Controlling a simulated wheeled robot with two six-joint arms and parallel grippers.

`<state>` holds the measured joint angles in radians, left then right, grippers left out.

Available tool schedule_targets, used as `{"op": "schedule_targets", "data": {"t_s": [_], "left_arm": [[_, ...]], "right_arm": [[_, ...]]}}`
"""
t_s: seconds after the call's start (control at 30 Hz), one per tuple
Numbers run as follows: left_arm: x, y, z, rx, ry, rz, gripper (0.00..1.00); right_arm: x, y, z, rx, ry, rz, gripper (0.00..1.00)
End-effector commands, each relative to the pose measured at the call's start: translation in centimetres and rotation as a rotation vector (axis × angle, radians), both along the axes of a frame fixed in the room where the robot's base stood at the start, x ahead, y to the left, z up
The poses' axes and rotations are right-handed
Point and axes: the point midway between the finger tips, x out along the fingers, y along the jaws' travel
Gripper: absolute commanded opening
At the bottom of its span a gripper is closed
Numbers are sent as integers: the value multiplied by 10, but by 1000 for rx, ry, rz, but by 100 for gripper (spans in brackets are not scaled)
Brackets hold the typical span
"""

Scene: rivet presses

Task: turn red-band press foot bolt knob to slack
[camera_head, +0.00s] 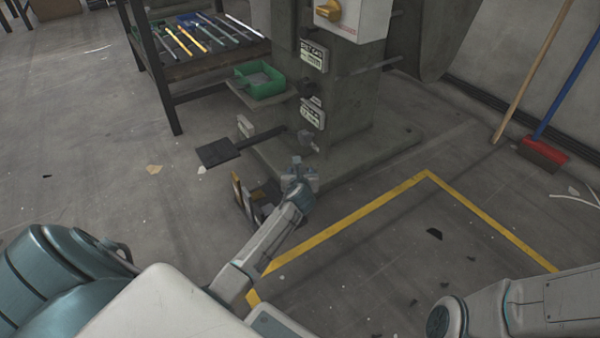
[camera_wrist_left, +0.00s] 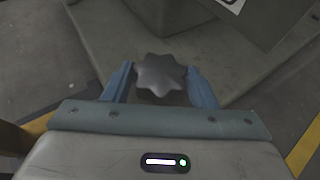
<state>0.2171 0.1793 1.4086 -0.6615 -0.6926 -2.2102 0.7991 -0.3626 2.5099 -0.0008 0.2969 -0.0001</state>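A dark grey star-shaped knob (camera_wrist_left: 160,74) sits between the two blue fingers of my left gripper (camera_wrist_left: 160,82) in the left wrist view. The fingers stand apart on either side of the knob, close to its lobes; I see no firm grip. In the head view my left gripper (camera_head: 298,175) is low at the front of the grey-green press (camera_head: 345,110), by its foot. The knob is too small there to make out clearly. No red band shows on the press. My right gripper is out of view; only part of its arm shows at lower right.
The press base (camera_head: 385,145) spreads over the floor. A black pedal (camera_head: 218,152) sticks out to the left. A green bin (camera_head: 260,80) and a tool table (camera_head: 200,50) are further back. Yellow floor tape (camera_head: 350,220) runs in front. A red broom (camera_head: 543,152) stands at right.

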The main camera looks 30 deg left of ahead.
Motion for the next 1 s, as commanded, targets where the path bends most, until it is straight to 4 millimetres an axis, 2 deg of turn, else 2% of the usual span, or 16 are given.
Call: {"op": "schedule_targets", "data": {"t_s": [0.03,0.13,0.27,0.53,0.9,0.93,1.0], "left_arm": [[0,0,0,0,0,0,42],[0,0,0,0,0,0,23],[0,0,1,-1,2,8,23],[1,-1,2,-2,4,116,23],[1,-1,-1,1,0,140,23],[1,-1,-1,0,1,140,48],[1,-1,-1,0,1,140,61]], "right_arm": [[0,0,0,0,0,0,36],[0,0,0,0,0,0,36],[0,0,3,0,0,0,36],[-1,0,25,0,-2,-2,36],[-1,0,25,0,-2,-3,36],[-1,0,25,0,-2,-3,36],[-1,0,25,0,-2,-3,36]]}}
